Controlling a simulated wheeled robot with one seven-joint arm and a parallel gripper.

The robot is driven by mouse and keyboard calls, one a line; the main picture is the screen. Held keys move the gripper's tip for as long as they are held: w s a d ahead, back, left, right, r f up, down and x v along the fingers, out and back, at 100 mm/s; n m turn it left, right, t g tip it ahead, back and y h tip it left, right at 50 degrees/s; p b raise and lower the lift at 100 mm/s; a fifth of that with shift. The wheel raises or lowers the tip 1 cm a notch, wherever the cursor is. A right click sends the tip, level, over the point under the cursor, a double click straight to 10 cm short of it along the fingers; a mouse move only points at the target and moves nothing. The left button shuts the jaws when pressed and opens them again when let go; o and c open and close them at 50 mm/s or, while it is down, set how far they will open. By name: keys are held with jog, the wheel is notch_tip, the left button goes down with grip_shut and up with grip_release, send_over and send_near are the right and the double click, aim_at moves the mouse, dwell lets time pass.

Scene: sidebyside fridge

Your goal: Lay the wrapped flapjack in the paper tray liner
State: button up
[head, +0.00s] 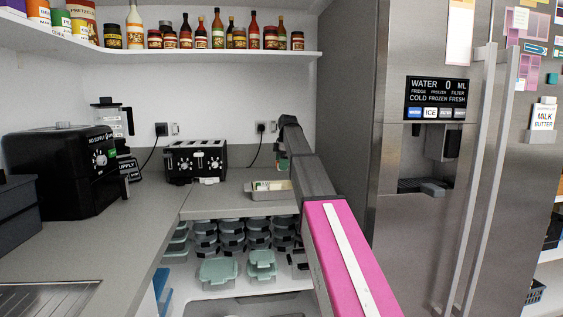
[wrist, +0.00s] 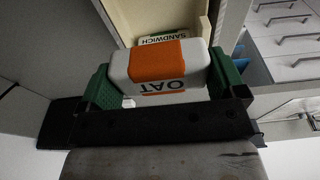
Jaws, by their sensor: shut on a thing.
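The wrapped flapjack, a white pack with an orange band and the word OAT (wrist: 155,62), is held between the green fingers of my gripper (wrist: 165,82) in the wrist view. Beyond it in that view is a tan, open-topped tray, seemingly the paper tray liner (wrist: 122,16), with a packet marked SANDWICH (wrist: 165,37) inside. In the head view a shallow tray (head: 262,196) stands on the counter with a pale packet in it. My gripper is near its right end there, mostly hidden by my arm. I cannot tell the height of the flapjack over the tray.
A black toaster (head: 196,161) stands behind and left of the tray on the counter (head: 222,191). Lidded containers (head: 218,271) fill the shelf below. A bottle shelf (head: 190,52) runs above. The steel fridge (head: 350,130) closes off the right side.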

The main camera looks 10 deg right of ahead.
jog(key=shift+f, duration=3.85)
jog(key=o, duration=0.6)
jog(key=r, duration=0.3)
jog(key=d+r, duration=0.1)
jog(key=r, duration=0.6)
jog(key=shift+d+r, duration=0.3)
jog(key=shift+r, duration=0.05)
